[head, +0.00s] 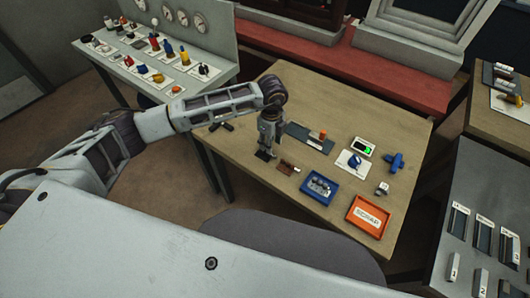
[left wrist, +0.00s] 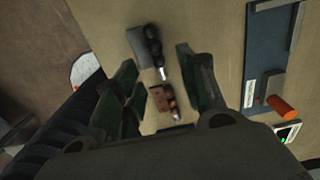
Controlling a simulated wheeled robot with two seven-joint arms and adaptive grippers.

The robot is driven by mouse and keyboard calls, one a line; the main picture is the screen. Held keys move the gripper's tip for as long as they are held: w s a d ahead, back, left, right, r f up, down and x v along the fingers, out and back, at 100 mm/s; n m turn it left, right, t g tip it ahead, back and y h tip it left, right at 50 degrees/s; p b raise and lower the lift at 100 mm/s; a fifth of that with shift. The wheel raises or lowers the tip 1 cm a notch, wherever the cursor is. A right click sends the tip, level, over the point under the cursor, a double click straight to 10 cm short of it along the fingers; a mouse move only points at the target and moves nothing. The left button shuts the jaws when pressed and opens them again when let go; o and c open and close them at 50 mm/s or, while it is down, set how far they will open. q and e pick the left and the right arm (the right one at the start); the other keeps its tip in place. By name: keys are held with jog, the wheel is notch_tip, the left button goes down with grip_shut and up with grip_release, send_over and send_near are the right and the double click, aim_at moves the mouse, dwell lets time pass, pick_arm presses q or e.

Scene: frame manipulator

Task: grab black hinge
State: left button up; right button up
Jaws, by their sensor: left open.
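The black hinge (left wrist: 138,48), a dark flat leaf with round black knuckles and a pale metal pin end, lies on the wooden table in the left wrist view. My left gripper (left wrist: 160,65) is open, with one finger on each side in that view; the hinge is beyond the fingertips, nearer the left one, and nothing is held. In the head view my left gripper (head: 266,142) points down over the table's left part. The hinge is hard to tell from the dark fingers there. A brown hinge-like part (left wrist: 162,101) lies between the fingers' lines of sight.
The brown part (head: 288,168) sits right of my gripper. A dark plate (head: 298,136) with an orange cylinder (head: 323,134) is behind. A blue tray (head: 334,196), orange tray (head: 383,212) and blue part (head: 394,161) stand right. A black object (head: 219,126) is left.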

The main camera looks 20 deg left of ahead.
aim_at(264, 154)
pick_arm(q)
jog(key=shift+a+f+p, duration=0.2)
jog(key=shift+f+p, duration=0.05)
jog(key=shift+f, duration=0.85)
jog(key=shift+a+f+p, duration=0.2)
jog(key=shift+f+p, duration=0.05)
jog(key=shift+f, duration=1.3)
pick_arm(e)
jog(key=shift+s+a+r, duration=0.1)
jog(key=shift+a+r, duration=0.15)
jog(key=shift+a, duration=0.3)
jog(key=shift+s+a+r, duration=0.1)
jog(key=shift+a+r, duration=0.15)
jog(key=shift+a, duration=0.25)
jog(key=shift+d, duration=0.2)
